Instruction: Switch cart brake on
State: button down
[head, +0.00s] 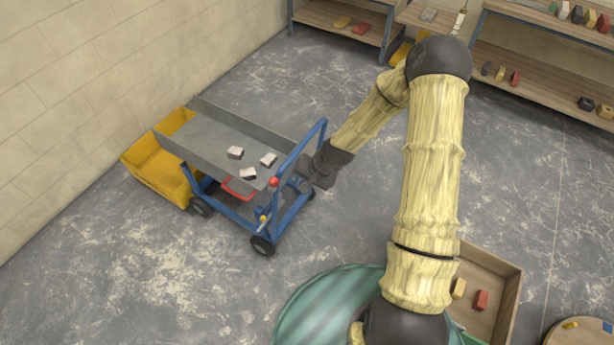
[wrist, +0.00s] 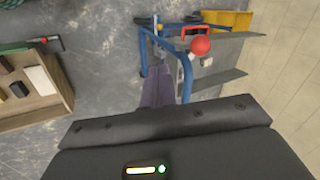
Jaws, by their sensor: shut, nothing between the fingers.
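The cart has a blue frame (head: 290,212) and a grey tray (head: 222,139); its frame also shows in the wrist view (wrist: 150,38). A red ball knob (head: 273,182) stands at the tray's near corner and shows large in the wrist view (wrist: 200,46). A red bracket-like part (head: 238,187) is on the cart's side. A small yellow knob (head: 263,218) is low on the frame. I cannot tell which of these is the brake control or its setting. My gripper (head: 299,185) is shut and empty at the cart's handle end, close to the frame; contact is unclear.
Several small blocks (head: 248,173) lie on the tray. A yellow tub (head: 160,170) is at the cart's far side, near the wall. A wooden crate (head: 500,262) stands at lower right. Shelves (head: 545,85) line the back. Floor between cart and shelves is clear.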

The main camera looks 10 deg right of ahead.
aim_at(274, 185)
jog(key=w+a+f+p, duration=0.3)
jog(key=a, duration=0.2)
jog(key=shift+a+f, duration=0.15)
jog(key=shift+f, duration=0.2)
jog(key=shift+w, duration=0.1)
